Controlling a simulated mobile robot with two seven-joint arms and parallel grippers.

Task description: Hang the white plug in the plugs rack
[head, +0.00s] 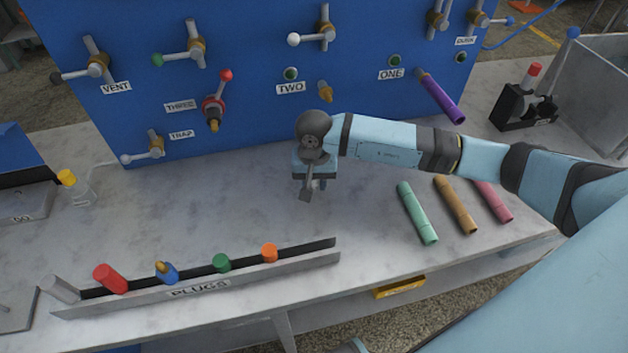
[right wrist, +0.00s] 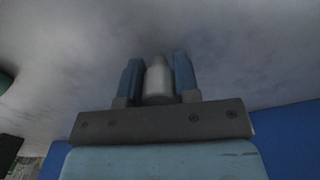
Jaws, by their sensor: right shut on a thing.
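My right gripper (head: 309,192) hangs over the middle of the worktop, in front of the blue panel. In the right wrist view the fingers (right wrist: 158,85) are closed on the two sides of a white plug (right wrist: 158,80), with its rounded tip showing between them. In the head view the gripper mostly hides this plug. The plugs rack (head: 200,290), a long metal channel labelled PLUGS, lies at the front left, apart from the gripper. It holds a grey, a red, a blue, a green and an orange plug. My left gripper is out of view.
The blue panel (head: 250,110) with valves and ports stands behind. Green (head: 417,213), tan (head: 456,206) and pink (head: 493,201) cylinders lie to the right. The worktop between gripper and rack is clear.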

